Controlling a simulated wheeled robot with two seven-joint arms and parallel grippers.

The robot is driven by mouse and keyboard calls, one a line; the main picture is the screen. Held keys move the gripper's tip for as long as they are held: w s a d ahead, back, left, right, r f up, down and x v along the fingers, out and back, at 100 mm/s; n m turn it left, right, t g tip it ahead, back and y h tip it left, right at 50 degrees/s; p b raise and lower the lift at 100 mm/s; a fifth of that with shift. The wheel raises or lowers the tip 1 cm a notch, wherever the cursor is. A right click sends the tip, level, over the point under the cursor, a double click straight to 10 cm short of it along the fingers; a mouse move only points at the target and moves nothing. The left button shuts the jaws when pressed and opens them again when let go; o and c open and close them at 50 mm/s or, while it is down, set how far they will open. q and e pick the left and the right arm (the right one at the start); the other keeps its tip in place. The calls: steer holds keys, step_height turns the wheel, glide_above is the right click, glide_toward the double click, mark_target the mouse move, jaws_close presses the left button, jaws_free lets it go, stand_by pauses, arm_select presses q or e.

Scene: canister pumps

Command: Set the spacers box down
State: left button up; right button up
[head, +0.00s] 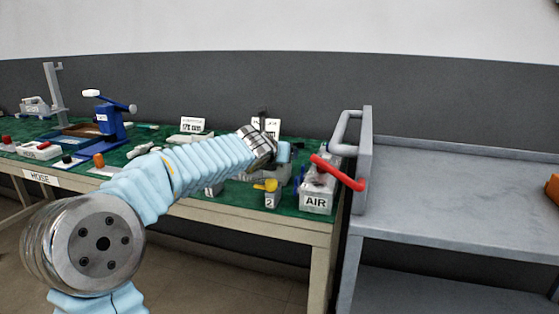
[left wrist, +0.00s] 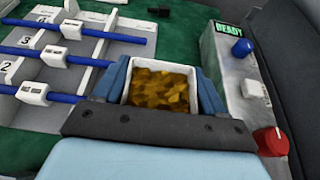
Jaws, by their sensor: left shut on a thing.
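The spacers box (left wrist: 160,62) is a small white open box filled with yellow-brown pieces, seen in the left wrist view. My left gripper (left wrist: 163,84) is shut on it, with one blue finger on each side. In the head view my left gripper (head: 283,152) is over the right part of the green bench, pointing away from me. I cannot make out the box in the head view. Whether the box touches the surface under it is not clear. My right gripper is not in view.
A white rack (left wrist: 40,68) with numbered blue rods lies left of the box; a grey READY unit (left wrist: 240,75) with blue and red knobs stands to its right.

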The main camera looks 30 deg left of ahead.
arm_select(q)
steer(key=o, duration=1.3)
steer(key=shift+c, duration=0.2)
steer(key=p+v, duration=0.1)
steer(key=v, duration=1.1)
steer(key=shift+p, duration=0.3)
steer(key=shift+d, duration=0.1)
